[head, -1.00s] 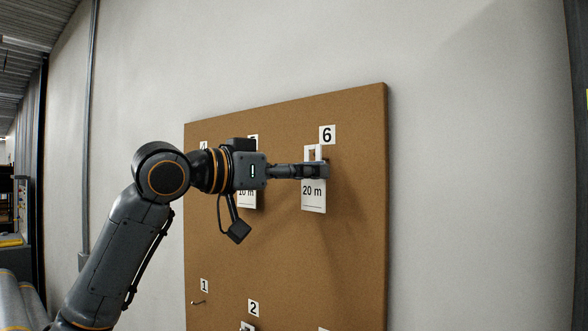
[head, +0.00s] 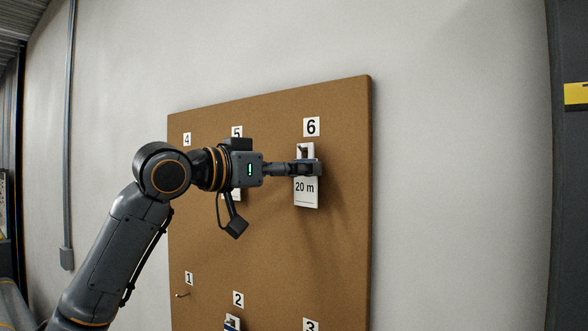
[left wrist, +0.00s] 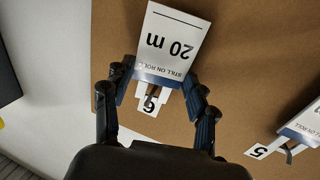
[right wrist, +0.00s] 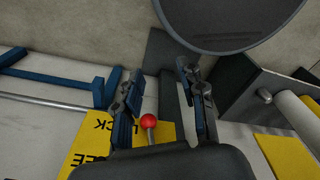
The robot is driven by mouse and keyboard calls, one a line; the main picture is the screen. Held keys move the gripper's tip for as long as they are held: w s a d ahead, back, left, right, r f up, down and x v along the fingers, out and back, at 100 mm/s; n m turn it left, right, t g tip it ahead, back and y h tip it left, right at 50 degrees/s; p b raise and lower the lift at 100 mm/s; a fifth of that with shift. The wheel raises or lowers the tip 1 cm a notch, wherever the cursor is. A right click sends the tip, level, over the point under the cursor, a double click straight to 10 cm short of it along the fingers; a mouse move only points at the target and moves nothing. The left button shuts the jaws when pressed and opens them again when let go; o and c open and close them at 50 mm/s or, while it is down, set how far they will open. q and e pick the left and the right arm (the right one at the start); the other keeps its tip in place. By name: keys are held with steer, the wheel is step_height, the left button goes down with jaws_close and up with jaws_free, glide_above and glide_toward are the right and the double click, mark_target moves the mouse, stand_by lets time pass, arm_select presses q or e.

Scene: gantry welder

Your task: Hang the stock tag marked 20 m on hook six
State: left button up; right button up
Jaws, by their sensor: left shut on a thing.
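The white stock tag (head: 306,192) marked 20 m hangs upright below the number 6 label (head: 312,127) on the brown board. My left gripper (head: 307,167) is shut on the tag's upper part, just below its open loop. In the left wrist view the tag (left wrist: 172,45) appears upside down between the fingers (left wrist: 158,75), with the 6 label (left wrist: 150,104) beyond its loop. A dark piece shows inside the loop, probably hook six; whether the loop is around it I cannot tell. My right gripper (right wrist: 160,75) is open and empty, away from the board.
The board (head: 270,240) also carries labels 4, 5, 1, 2 and 3. Another tag (left wrist: 302,122) hangs at label 5, partly behind my left arm in the head view. A red knob (right wrist: 149,120) and yellow sign (right wrist: 90,150) lie near my right gripper.

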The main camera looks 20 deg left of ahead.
arm_select(q)
steer(key=o, duration=1.4)
